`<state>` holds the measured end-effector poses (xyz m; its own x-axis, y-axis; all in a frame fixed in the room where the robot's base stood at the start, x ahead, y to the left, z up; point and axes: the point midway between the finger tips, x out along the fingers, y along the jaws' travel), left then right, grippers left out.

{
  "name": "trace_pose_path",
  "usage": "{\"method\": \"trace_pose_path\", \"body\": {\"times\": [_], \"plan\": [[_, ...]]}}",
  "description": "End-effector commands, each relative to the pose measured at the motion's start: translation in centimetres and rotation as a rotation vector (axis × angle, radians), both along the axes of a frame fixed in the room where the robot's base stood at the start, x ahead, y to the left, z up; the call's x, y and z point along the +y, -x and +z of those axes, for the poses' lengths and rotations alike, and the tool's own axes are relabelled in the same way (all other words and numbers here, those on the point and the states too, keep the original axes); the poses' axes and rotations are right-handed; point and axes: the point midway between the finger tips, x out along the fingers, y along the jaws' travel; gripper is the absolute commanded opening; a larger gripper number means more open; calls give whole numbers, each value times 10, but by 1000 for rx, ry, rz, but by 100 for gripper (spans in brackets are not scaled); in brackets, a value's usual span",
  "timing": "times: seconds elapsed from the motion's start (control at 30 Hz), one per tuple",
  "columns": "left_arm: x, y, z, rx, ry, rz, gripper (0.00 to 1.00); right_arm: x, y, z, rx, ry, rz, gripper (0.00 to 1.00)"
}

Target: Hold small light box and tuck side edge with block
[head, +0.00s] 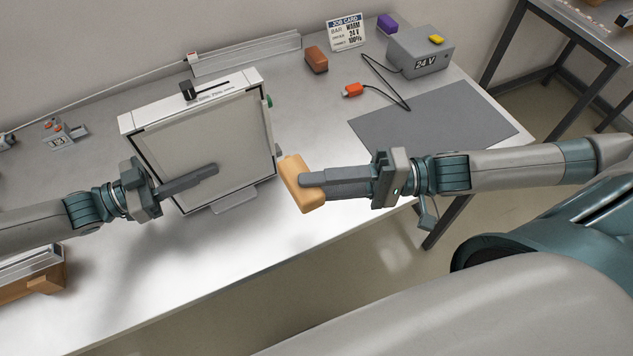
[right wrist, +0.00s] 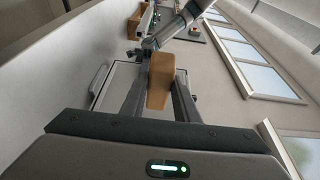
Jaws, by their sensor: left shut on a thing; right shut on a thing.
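The small light box (head: 215,130) stands upright on the table in the head view, its pale panel in a white frame, with a dark knob on top. My left gripper (head: 207,172) is shut on the left side of the light box. One finger lies across the front of the panel; the other is hidden behind it. My right gripper (head: 312,179) is shut on a tan block (head: 297,188), held tilted just right of the box's right side edge, with a small gap seen. The right wrist view also shows the block (right wrist: 160,82) between the fingers.
A grey mat (head: 435,128), a 24 V power box (head: 420,58), an orange connector (head: 352,90) with a black cable, a brown block (head: 316,60), a purple block (head: 387,23) and a job card (head: 346,32) lie behind and right. A rail (head: 245,55) runs along the back.

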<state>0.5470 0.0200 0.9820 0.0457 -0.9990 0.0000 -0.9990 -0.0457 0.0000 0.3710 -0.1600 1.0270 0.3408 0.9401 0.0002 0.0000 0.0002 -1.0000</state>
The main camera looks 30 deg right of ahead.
Motion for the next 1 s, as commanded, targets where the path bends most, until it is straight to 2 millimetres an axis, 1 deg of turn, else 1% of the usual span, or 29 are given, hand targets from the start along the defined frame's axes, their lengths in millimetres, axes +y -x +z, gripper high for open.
{"method": "trace_pose_path", "body": {"times": [0.17,0.37,1.0], "plan": [[0,0,0,0,0,0,6,-1,-1,0,0,1,-2,10],[0,0,0,0,0,0,6,-1,-9,0,-2,1,-2,10],[0,0,0,0,0,0,6,2,-58,1,-2,1,-3,10]]}}
